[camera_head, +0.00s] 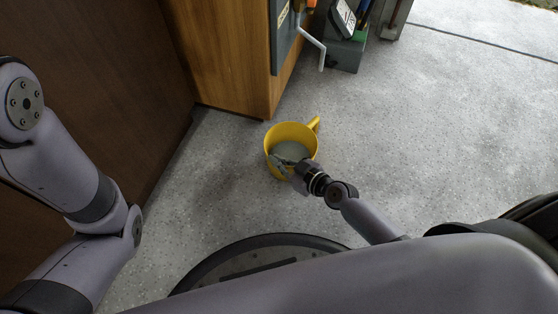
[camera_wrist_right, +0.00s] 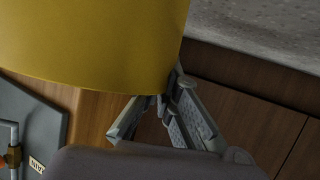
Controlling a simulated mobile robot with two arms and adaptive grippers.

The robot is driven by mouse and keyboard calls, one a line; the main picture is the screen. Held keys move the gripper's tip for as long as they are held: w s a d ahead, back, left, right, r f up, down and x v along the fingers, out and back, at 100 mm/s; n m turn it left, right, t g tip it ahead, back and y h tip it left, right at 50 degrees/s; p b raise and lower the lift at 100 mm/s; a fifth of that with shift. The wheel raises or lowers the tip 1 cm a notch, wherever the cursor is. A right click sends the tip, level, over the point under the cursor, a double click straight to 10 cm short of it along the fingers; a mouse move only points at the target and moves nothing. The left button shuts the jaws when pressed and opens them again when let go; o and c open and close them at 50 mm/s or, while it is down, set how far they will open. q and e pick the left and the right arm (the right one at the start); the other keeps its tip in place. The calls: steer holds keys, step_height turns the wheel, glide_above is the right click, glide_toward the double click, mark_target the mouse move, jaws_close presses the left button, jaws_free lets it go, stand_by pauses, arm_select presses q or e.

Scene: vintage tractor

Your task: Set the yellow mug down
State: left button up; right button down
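The yellow mug (camera_head: 309,134) appears upright in the middle of the head view, over the grey floor, with its handle pointing up and right. My right gripper (camera_head: 284,161) is at the mug's near rim, with a fingertip showing inside the mouth, and seems shut on the wall. In the right wrist view, the yellow mug (camera_wrist_right: 90,40) fills the upper left, and the fingers of my right gripper (camera_wrist_right: 165,98) meet at its edge. The mug's base is hidden, so I cannot tell whether it touches the floor. My left gripper is out of view.
A wooden cabinet (camera_head: 225,55) stands just beyond the mug, with a dark brown panel (camera_head: 90,70) at left. The speckled floor (camera_head: 440,130) at right is clear.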

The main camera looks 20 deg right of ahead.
steer(key=c, duration=1.8)
jaws_free()
steer(key=shift+r, duration=0.1)
